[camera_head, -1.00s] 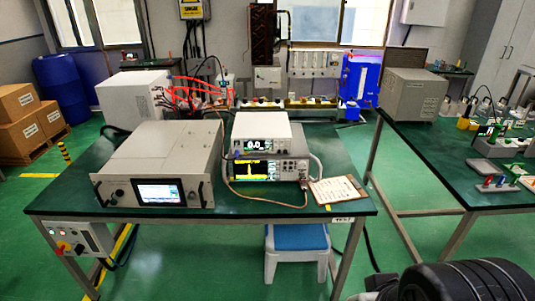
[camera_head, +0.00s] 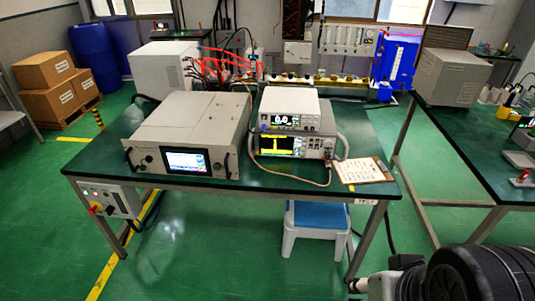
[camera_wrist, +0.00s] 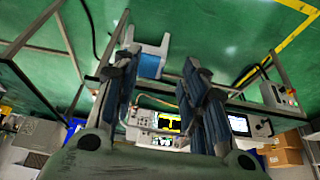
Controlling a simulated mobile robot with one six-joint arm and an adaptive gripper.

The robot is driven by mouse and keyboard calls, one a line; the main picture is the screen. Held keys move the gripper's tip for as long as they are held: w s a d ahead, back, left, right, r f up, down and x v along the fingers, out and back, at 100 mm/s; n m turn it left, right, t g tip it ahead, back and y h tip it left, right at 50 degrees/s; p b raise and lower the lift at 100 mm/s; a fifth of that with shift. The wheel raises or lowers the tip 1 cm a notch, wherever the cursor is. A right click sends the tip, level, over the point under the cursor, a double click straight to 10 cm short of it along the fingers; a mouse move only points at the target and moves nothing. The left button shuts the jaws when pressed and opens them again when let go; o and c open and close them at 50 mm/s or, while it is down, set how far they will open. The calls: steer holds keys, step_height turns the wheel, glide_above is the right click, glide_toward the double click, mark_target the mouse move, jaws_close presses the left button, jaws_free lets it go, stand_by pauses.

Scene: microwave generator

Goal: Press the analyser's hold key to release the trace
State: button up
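The analyser (camera_head: 292,147) is a light instrument with a handle and a lit screen showing a yellow trace. It stands on the green-topped bench (camera_head: 225,185), under a white meter (camera_head: 287,105) reading about 0.0. In the wrist view, which is upside down, the analyser (camera_wrist: 168,123) shows between my fingers at a distance. Its keys are too small to tell apart, so I cannot pick out the hold key. My gripper (camera_wrist: 160,62) is open and empty, its two dark fingers well apart and away from the bench.
A large grey unit (camera_head: 185,140) with a blue-white screen is left of the analyser. A clipboard (camera_head: 360,170) lies to its right, and a cable loops in front. A blue-topped stool (camera_head: 318,220) is under the bench. A second bench (camera_head: 462,140) stands right. Floor in front is clear.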

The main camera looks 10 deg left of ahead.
jaws_close()
stand_by(1.5)
